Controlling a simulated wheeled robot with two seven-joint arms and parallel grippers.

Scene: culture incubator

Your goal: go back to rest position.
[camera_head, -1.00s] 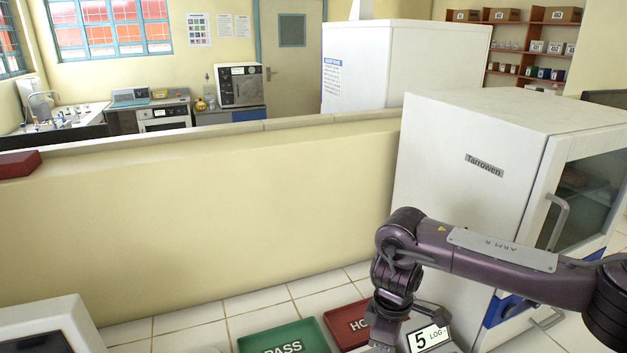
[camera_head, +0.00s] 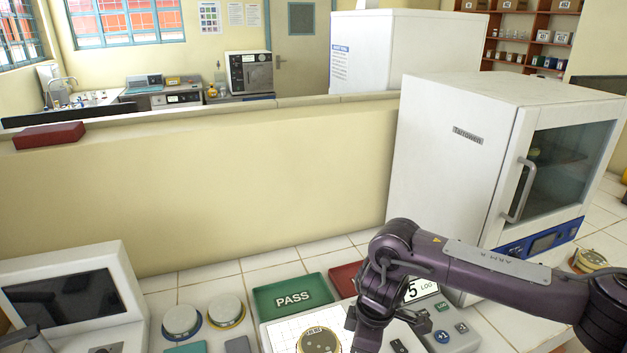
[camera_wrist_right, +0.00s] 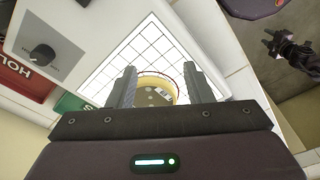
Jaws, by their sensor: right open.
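My right arm comes in from the right in the head view, and its gripper (camera_head: 362,334) points down over the bench, partly cut off by the bottom edge. In the right wrist view the gripper (camera_wrist_right: 160,86) is open, with its two fingers apart and nothing held between them. A round dish with a yellow rim (camera_wrist_right: 158,82) lies on a white gridded plate (camera_wrist_right: 150,42) beyond the fingertips. In the head view the dish (camera_head: 318,341) is beside the gripper. A dark gripper-like shape, probably my left gripper (camera_wrist_right: 285,46), is at the upper right of the wrist view; its jaws are unclear.
The white incubator (camera_head: 445,150) stands behind my right arm with its door shut. A green PASS tray (camera_head: 292,297) and a red tray (camera_head: 345,278) lie behind the gridded plate. Two lidded dishes (camera_head: 182,321) and a screen unit (camera_head: 75,300) are at left. A low wall (camera_head: 200,190) closes the back.

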